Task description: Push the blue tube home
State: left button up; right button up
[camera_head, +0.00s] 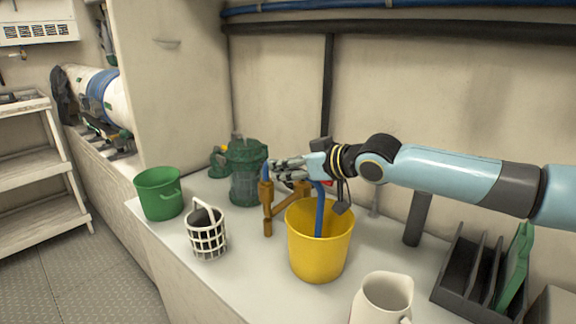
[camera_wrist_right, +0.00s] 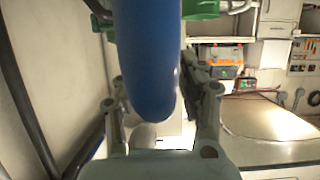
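The blue tube (camera_head: 319,211) rises out of the yellow bucket (camera_head: 320,262) towards my right gripper (camera_head: 288,173). A blue length also shows left of the fingers, above an upright orange-brown fitting (camera_head: 267,209); whether it sits in the fitting I cannot tell. In the right wrist view the blue tube (camera_wrist_right: 149,60) runs down between the two fingers of the right gripper (camera_wrist_right: 163,95). Both fingers lie close along its sides, and the gripper appears shut on it. My left gripper is not in view.
A green strainer (camera_head: 246,172) stands behind the fitting. A green bucket (camera_head: 159,194) and a white basket (camera_head: 207,236) stand at left. A cream jug (camera_head: 382,299) and a dark rack (camera_head: 470,281) stand at right. The white counter (camera_head: 252,282) is bare between basket and jug.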

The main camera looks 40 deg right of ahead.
jog(key=shift+o, duration=0.5)
notch_tip(320, 180, up, 10)
dwell(0.7)
